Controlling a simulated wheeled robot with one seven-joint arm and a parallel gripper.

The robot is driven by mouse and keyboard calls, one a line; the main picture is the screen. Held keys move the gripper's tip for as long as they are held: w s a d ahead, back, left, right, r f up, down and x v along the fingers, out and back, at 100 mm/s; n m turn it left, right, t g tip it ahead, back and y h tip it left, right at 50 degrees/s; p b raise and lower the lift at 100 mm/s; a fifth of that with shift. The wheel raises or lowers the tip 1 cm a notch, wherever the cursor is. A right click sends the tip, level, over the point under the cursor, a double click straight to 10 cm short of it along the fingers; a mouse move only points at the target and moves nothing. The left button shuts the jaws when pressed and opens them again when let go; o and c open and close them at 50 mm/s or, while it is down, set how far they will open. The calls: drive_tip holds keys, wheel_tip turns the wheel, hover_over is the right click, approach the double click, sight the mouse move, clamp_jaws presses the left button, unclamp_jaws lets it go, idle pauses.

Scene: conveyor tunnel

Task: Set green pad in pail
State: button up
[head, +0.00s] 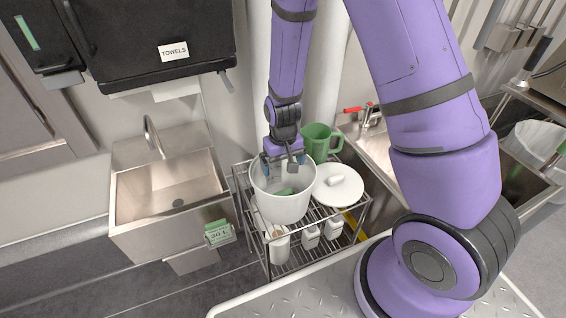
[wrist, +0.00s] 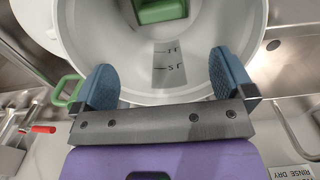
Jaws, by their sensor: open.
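The white pail (head: 281,206) stands on the top shelf of a wire rack in the head view. The green pad (head: 287,192) lies inside the pail, on its bottom. In the wrist view the pad (wrist: 160,10) shows at the top edge, partly cut off, and the pail's inner wall (wrist: 205,30) has dark volume marks. My gripper (wrist: 165,80) is open, its two blue fingers apart with nothing between them. It is over the pail's mouth at the back rim, above and apart from the pad. In the head view my gripper (head: 280,163) points down there.
A green jug (head: 316,140) stands behind the pail. A white lid (head: 338,185) lies to its right on the wire rack (head: 318,213). White bottles (head: 310,236) stand on the lower shelf. A steel sink (head: 160,190) is at the left, another basin at the right.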

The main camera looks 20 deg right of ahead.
wheel_tip(320, 180, up, 7)
idle(0.6)
drive_tip(key=s+d+r+t, duration=0.15)
drive_tip(key=s+r, duration=0.25)
drive_tip(key=r, duration=0.6)
drive_tip(key=s+d+r+t, duration=0.1)
drive_tip(key=s+d+r, duration=0.15)
drive_tip(key=r, duration=0.85)
drive_tip(key=s+d+r+t, duration=0.2)
drive_tip(key=s+r, duration=0.8)
drive_tip(key=s, duration=0.4)
drive_tip(key=shift+s+d+t, duration=0.3)
drive_tip(key=shift+d+t, duration=0.05)
drive_tip(key=shift+d, duration=0.05)
